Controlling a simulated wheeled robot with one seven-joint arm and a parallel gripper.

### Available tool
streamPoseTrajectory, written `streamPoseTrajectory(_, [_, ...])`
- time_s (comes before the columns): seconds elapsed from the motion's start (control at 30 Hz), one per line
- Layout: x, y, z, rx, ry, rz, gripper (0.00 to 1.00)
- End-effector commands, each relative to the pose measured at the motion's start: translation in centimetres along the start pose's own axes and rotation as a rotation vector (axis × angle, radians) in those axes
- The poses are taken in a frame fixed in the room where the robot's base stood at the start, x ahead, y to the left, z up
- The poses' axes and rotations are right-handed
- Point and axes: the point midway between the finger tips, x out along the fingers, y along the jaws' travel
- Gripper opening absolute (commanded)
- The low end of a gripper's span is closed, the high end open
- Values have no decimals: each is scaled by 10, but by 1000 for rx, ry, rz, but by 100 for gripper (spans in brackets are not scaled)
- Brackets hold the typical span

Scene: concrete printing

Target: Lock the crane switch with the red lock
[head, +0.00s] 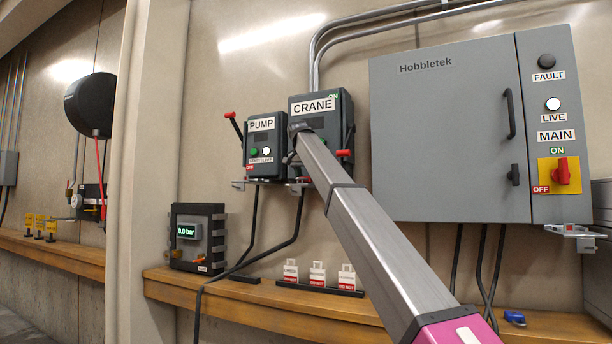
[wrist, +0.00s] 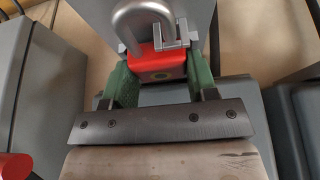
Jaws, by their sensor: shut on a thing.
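The crane switch (head: 328,108) is a dark grey wall box labelled CRANE, with a red-tipped lever (head: 344,153) low on its right side and ON showing at its top right. My arm crosses in front of it and hides its lower left, and my gripper's tips are hidden in the head view. In the wrist view my gripper (wrist: 160,82) is shut on the red lock (wrist: 158,66), its green fingers either side of the body. The grey shackle (wrist: 138,20) points away from the gripper. A small metal bracket (wrist: 172,43) overlaps its right leg; I cannot tell whether the shackle passes through it.
The pump switch (head: 262,140) stands close on the left, with a raised red-tipped lever. A grey main cabinet (head: 440,140) is on the right. The wooden shelf (head: 220,300) below carries a pressure gauge box (head: 198,238), several white tags and a blue lock (head: 514,318).

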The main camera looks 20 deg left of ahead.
Motion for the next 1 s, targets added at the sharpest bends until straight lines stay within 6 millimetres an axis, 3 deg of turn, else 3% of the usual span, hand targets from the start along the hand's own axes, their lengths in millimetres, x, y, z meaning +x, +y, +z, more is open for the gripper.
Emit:
streamPoseTrajectory(0.13, [2, 0, 1, 0, 0, 0, 24])
streamPoseTrajectory(0.17, [2, 0, 1, 0, 1, 0, 59])
streamPoseTrajectory(0.23, [2, 0, 1, 0, 0, 0, 82])
streamPoseTrajectory(0.67, [-3, 0, 1, 0, 0, 0, 83])
streamPoseTrajectory(0.87, [-24, -1, 0, 0, 1, -1, 83])
streamPoseTrajectory(1.0, [-49, -1, 0, 0, 1, -1, 83])
